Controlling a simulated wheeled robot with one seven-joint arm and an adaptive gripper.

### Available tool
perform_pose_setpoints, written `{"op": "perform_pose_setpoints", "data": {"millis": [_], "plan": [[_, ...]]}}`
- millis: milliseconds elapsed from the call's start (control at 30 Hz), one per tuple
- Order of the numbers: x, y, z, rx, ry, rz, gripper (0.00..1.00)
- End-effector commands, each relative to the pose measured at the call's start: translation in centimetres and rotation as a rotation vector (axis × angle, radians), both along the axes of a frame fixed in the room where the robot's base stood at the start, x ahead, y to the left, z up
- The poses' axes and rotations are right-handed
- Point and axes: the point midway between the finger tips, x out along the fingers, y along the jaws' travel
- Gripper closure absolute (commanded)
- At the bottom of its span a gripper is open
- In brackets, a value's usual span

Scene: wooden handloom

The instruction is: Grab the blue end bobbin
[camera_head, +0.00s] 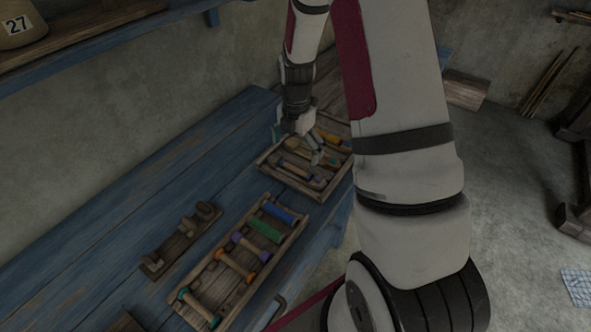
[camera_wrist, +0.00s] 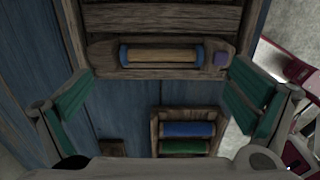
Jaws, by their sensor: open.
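The bobbin with blue ends (camera_wrist: 160,55) has a tan wound middle and lies crosswise in a wooden holder (camera_wrist: 103,57) in the wrist view. My gripper (camera_wrist: 162,95) is open and empty, with a green-padded finger on each side. The bobbin shows above the gap between the fingers, apart from both. In the head view my gripper (camera_head: 297,145) is over the back wooden tray (camera_head: 268,166). The arm and gripper hide part of that tray there, and I cannot pick out the blue ends clearly.
A nearer wooden tray (camera_head: 173,300) holds several bobbins, including a blue one (camera_head: 280,213) and a green one (camera_head: 265,231). A wooden peg rack (camera_head: 180,245) stands to its left. The blue bench (camera_head: 90,255) is clear further left. A wall shelf (camera_head: 110,36) is above.

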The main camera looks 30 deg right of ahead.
Motion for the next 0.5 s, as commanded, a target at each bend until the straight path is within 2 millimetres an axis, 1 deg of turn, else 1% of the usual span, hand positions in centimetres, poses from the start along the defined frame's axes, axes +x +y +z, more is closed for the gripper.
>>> {"op": "perform_pose_setpoints", "data": {"millis": [167,300,400,500], "plan": [[-0.2,0.0,-1.4,0.000,0.003,0.000,0.00],[-0.4,0.1,-3.5,0.000,0.005,0.000,0.00],[-0.3,0.1,-4.7,0.001,0.004,0.000,0.00],[-0.3,0.0,-5.3,0.000,0.001,-0.001,0.00]]}}
